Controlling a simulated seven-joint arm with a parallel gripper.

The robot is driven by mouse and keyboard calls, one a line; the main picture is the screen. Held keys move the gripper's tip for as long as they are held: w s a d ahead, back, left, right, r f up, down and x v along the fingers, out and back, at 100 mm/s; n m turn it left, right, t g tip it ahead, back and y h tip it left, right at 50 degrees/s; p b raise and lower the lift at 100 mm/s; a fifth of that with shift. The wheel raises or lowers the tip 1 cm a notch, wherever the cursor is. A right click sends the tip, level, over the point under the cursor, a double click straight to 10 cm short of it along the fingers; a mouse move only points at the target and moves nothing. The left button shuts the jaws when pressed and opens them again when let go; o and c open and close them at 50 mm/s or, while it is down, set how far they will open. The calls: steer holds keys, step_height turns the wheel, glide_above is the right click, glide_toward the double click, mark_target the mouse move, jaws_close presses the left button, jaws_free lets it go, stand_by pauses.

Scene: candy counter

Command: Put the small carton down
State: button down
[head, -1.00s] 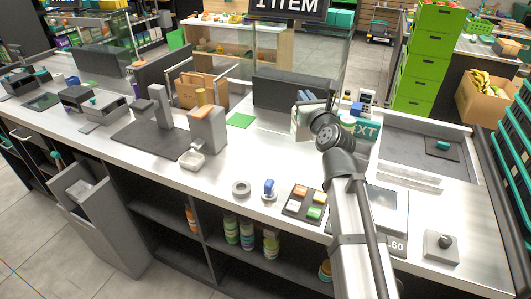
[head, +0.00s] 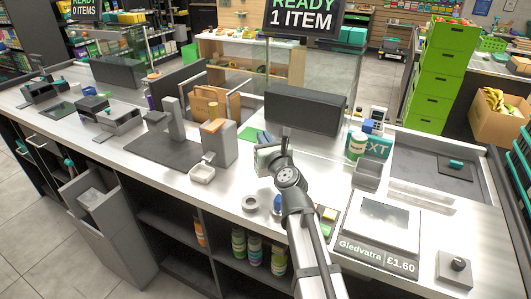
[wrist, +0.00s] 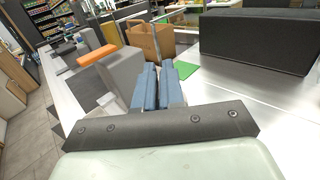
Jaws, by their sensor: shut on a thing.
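My gripper (head: 264,150) is held over the middle of the counter, seen from behind in the head view. In the wrist view, its two blue-grey fingers (wrist: 157,88) are close together and shut on the small carton. The carton is almost wholly hidden by the fingers and hand, so I cannot make out its faces or tilt. The steel counter top (head: 325,160) lies below. I cannot tell the height of the carton above it.

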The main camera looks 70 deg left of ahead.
steer(key=shift+f, duration=2.35)
steer(key=c, duration=1.2)
jaws_free()
steer(key=shift+c, duration=0.2)
steer(key=d, duration=1.2)
